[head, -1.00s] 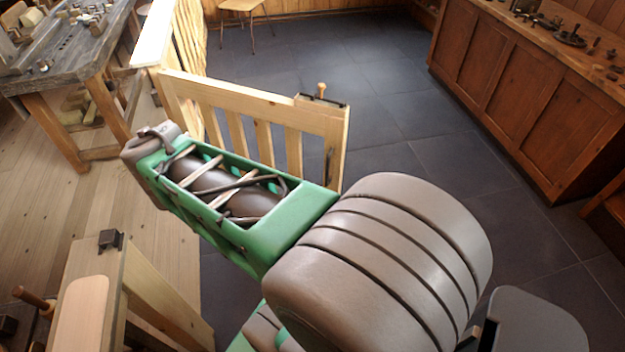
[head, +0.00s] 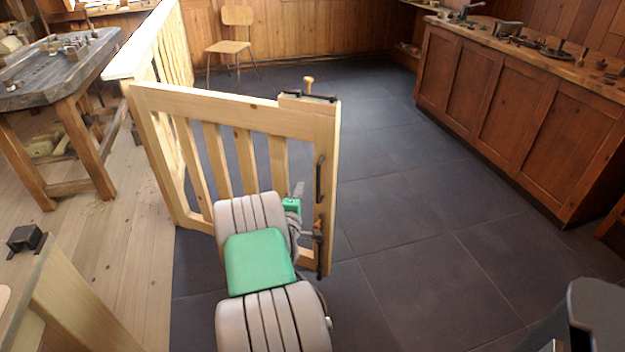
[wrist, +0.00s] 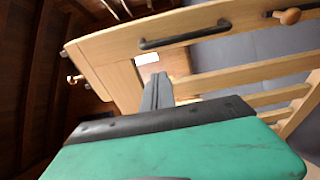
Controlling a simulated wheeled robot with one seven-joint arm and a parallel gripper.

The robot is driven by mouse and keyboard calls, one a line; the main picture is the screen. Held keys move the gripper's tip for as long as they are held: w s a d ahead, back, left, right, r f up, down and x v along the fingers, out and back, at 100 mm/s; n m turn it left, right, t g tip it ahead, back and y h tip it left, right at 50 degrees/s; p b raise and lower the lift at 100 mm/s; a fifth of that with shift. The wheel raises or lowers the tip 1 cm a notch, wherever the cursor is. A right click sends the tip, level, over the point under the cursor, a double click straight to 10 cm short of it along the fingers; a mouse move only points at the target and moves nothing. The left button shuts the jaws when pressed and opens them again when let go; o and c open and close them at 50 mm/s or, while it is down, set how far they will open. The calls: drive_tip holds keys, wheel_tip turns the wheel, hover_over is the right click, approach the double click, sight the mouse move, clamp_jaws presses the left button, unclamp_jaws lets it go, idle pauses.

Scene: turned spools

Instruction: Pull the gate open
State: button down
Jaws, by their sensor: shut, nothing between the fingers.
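The gate (head: 240,112) is pale slatted wood. It stands swung out over the dark tiles, away from the post (head: 70,300) with the black catch (head: 25,238) at lower left. Its free end carries a black upright handle (head: 319,180) and a wooden latch knob (head: 308,83) on top. The handle (wrist: 185,35) and knob (wrist: 289,16) also show in the wrist view. My gripper (head: 298,188) is by the gate's free end, left of the handle. In the wrist view my gripper (wrist: 158,88) is shut and empty, apart from the handle; contact with the gate is unclear.
A slatted fence (head: 170,45) runs back from the gate's left end. A workbench (head: 60,70) stands at left on the plank floor, and a long wooden counter (head: 510,100) at right. A chair (head: 232,45) is behind. The dark tiles (head: 430,230) right of the gate are clear.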

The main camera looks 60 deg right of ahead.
drive_tip(key=d, duration=0.7)
drive_tip(key=shift+s+d, duration=0.15)
drive_tip(key=shift+d, duration=0.1)
